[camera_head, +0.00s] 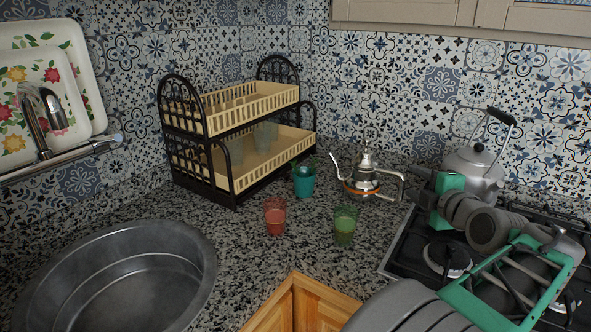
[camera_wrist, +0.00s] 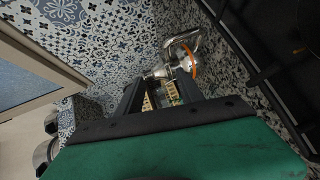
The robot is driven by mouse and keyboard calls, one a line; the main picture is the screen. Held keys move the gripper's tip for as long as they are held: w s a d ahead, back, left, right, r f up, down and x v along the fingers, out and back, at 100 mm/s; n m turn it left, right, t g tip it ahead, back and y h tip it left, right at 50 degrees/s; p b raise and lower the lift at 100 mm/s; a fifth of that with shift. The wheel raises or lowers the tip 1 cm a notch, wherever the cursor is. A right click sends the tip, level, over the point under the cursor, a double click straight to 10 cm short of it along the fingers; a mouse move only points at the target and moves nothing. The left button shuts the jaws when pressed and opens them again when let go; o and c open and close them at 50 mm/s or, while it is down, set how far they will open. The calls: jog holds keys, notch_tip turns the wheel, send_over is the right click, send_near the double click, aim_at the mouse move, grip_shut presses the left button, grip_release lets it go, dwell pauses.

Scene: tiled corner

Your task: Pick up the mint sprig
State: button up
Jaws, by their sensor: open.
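A teal cup (camera_head: 304,186) stands on the speckled counter in front of the two-tier rack, with a small leafy green sprig (camera_head: 305,166) showing at its top. I take this for the mint sprig, though it is small in the head view. My gripper (camera_head: 419,196) is at the right, over the stove's edge, its fingers toward the left and apart from the cup. In the wrist view my gripper (camera_wrist: 160,88) has its two dark fingers spread, with nothing held between them. The rack shows far beyond the fingers; the sprig is not clear there.
A silver teapot (camera_head: 366,180) with an orange band stands between the cup and my gripper. A red glass (camera_head: 275,216) and a green glass (camera_head: 345,225) stand in front. The dark rack (camera_head: 222,187), a round sink (camera_head: 197,262) and a kettle (camera_head: 474,168) are around.

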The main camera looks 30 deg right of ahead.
jog(key=w+a+r+y+p, duration=0.1)
jog(key=w+a, duration=0.1)
jog(key=w+a+r+n+y+p, duration=0.1)
jog(key=w+a, duration=0.1)
jog(key=w, duration=0.1)
jog(key=w+a+r+n+y+p, duration=0.1)
jog(key=w+a+p, duration=0.1)
jog(key=shift+w+a+t, duration=0.25)
jog(key=shift+a+t, duration=0.05)
jog(key=shift+a, duration=0.05)
jog(key=w+a+f+n+g+y+p, duration=0.1)
jog(key=w+a+f+n+y+p, duration=0.15)
jog(key=w+a+y+p, duration=0.8)
jog(key=m+h+b, duration=0.3)
jog(key=m+h, duration=0.5)
jog(key=m, duration=0.2)
send_near(295, 163)
jog(key=x, duration=0.4)
jog(key=shift+w+f, duration=0.1)
jog(key=shift+f, duration=0.05)
jog(key=m, duration=0.3)
jog(key=shift+w+d, duration=0.15)
jog(key=shift+w, duration=0.1)
jog(key=p+x, duration=0.1)
jog(key=x, duration=0.6)
jog(key=shift+w+f, duration=0.15)
jog(key=shift+f, duration=0.05)
